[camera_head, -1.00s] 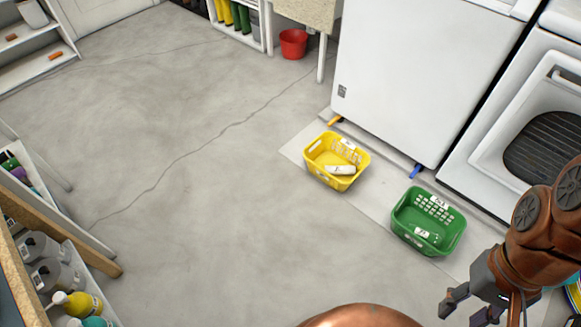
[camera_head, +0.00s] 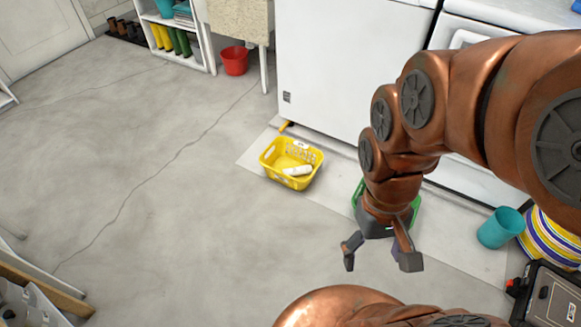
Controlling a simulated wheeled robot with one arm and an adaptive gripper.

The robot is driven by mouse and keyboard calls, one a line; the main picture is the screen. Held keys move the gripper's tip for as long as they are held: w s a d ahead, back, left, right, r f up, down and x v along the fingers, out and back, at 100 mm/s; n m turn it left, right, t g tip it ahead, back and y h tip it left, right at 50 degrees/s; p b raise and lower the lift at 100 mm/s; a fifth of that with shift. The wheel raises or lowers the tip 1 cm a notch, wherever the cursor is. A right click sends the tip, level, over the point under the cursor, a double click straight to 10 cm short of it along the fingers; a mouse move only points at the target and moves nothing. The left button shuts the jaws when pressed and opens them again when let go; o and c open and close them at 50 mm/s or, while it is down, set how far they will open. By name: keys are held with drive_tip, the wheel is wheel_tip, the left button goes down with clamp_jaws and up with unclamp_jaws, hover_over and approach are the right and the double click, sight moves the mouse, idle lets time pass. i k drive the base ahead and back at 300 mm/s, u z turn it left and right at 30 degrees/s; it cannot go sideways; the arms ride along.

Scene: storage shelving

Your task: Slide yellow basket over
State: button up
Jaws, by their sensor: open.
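The yellow basket (camera_head: 291,163) stands upright on the floor, on a pale strip in front of a white appliance. A white item (camera_head: 298,171) lies inside it. My gripper (camera_head: 380,263) is open and empty, pointing down, to the right of the yellow basket and nearer to me. It is apart from the basket. A green basket (camera_head: 358,194) is mostly hidden behind my gripper and wrist; only parts of its rim show.
A white appliance (camera_head: 340,70) stands behind the yellow basket. A teal bucket (camera_head: 500,228) and a striped basket (camera_head: 552,237) are at the right. A red bucket (camera_head: 234,61) stands at the back. The floor (camera_head: 170,190) left of the yellow basket is clear.

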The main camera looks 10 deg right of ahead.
sight(278, 160)
drive_tip(key=u, duration=0.45)
drive_tip(key=i, duration=0.9)
drive_tip(key=u, duration=0.7)
